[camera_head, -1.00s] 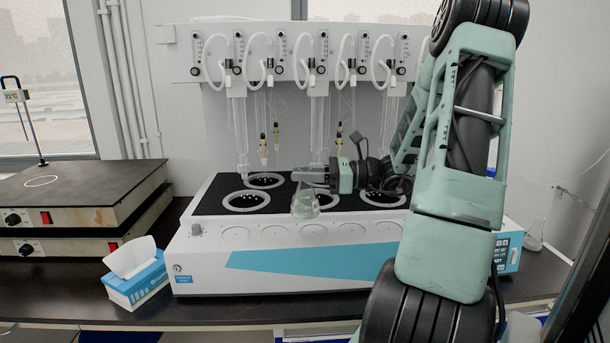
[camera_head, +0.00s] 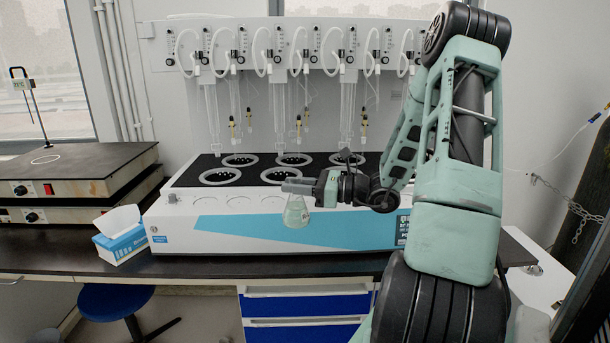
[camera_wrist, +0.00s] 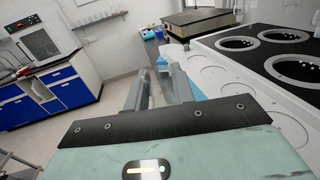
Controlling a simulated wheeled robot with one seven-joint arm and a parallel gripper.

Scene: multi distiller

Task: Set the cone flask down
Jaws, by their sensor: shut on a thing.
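The cone flask (camera_head: 296,212) is clear glass with a pale greenish content. It hangs upright in front of the distiller's front panel in the head view. My gripper (camera_head: 292,187) is shut on its neck and points left. The multi distiller (camera_head: 330,232) is a wide white machine with a blue stripe and a black top with several ring-shaped heating places. The flask is held lower than that top and clear of the bench.
A tissue box (camera_head: 121,241) stands left of the distiller on the dark bench (camera_head: 200,265). Stacked hot plates (camera_head: 70,172) stand further left. A narrow strip of bare bench runs along the distiller's front. A blue stool (camera_head: 115,298) stands below.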

